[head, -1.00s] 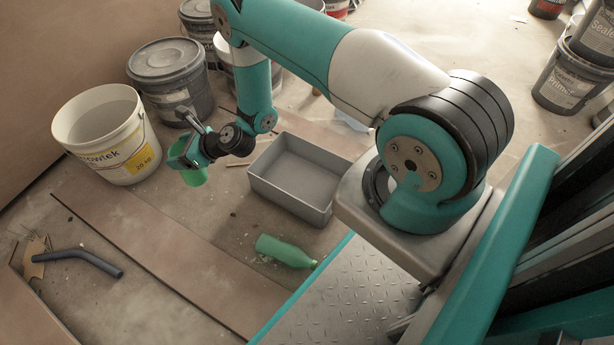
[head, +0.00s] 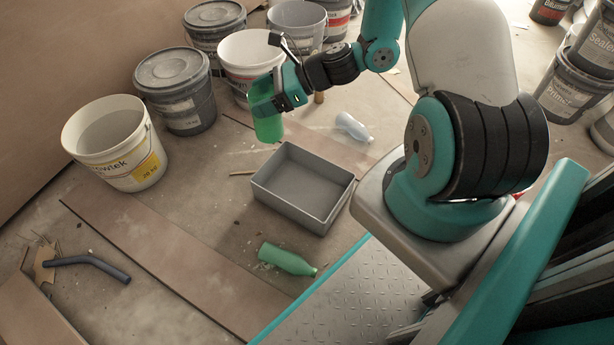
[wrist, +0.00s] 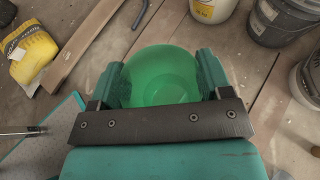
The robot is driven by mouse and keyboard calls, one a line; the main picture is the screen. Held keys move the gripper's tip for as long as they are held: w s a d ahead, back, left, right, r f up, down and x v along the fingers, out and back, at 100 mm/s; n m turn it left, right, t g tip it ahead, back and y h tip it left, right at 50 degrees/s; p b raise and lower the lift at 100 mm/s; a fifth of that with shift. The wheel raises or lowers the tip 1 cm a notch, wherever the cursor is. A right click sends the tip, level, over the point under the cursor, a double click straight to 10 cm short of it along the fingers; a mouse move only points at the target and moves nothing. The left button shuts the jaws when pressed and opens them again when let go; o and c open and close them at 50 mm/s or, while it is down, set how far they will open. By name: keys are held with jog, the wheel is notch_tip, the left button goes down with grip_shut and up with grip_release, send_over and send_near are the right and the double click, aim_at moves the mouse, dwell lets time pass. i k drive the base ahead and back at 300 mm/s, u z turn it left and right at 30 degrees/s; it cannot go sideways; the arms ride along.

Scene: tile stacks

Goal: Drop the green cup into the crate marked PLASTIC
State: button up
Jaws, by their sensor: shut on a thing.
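The green cup (head: 267,122) is in my gripper (head: 272,97), held in the air beyond the grey crate and slightly to its left in the head view. In the wrist view the cup (wrist: 160,85) sits between both fingers of my gripper (wrist: 160,72), its round mouth facing the camera and looking empty. The grey crate (head: 285,209) stands open and empty on the floor in the head view. No PLASTIC marking shows on the sides I can see.
A green bottle (head: 287,258) lies in front of the crate, and a pale bottle (head: 353,127) lies behind it. A white bucket (head: 115,160) and several other buckets stand at the left and back. A dark bent pipe (head: 90,262) lies at the lower left.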

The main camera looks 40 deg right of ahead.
aim_at(320, 194)
jog(key=z, duration=0.7)
jog(key=k, duration=0.6)
jog(key=i, duration=0.4)
jog(key=u, duration=0.05)
